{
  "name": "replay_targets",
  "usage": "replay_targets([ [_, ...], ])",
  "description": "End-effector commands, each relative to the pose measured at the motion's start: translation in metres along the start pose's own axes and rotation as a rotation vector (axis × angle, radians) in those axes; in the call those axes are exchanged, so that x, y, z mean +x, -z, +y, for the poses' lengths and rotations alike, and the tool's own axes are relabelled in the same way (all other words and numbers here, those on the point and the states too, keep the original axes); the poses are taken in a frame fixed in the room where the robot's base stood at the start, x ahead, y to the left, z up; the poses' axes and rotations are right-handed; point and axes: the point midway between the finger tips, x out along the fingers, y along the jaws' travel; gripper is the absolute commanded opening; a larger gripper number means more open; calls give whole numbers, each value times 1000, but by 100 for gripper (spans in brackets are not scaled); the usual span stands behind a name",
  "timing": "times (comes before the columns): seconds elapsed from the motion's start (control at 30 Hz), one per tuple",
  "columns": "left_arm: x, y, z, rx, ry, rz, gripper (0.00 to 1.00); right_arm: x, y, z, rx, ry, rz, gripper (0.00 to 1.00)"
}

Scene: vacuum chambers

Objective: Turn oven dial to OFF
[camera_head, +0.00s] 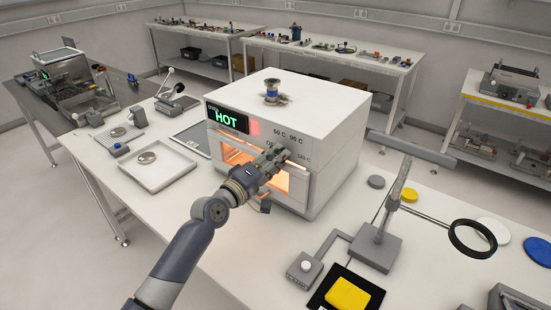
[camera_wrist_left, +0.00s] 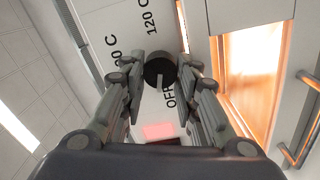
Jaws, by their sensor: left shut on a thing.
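The white oven (camera_head: 335,150) stands on the table with a green HOT display (camera_head: 227,118), a red indicator (camera_head: 254,128) and an orange-lit window (camera_head: 237,153). My left gripper (camera_head: 278,156) is at the oven's front and hides the dial in the head view. In the left wrist view, the dark round dial (camera_wrist_left: 160,69) sits between the fingertips of my left gripper (camera_wrist_left: 161,67), which is shut on it. The dial's pale pointer mark faces roughly toward the OFF label (camera_wrist_left: 170,97); its exact alignment is hard to tell. My right gripper is out of view.
A small metal fitting (camera_head: 271,92) stands on the oven top. A shallow tray (camera_head: 158,166) with a round dish lies to the left. A stand with a grey base (camera_head: 376,247) and a black ring (camera_head: 472,238) are to the right, near a yellow block (camera_head: 348,294).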

Motion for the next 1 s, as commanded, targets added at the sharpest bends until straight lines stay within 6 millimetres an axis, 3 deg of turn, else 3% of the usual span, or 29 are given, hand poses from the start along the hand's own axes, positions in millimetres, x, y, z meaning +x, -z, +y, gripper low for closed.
replay_targets([
  [0.4,0,0,-1,-268,1,1,5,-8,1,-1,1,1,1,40],
  [1.0,0,0,-2,-341,1,0,5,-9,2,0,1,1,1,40],
])
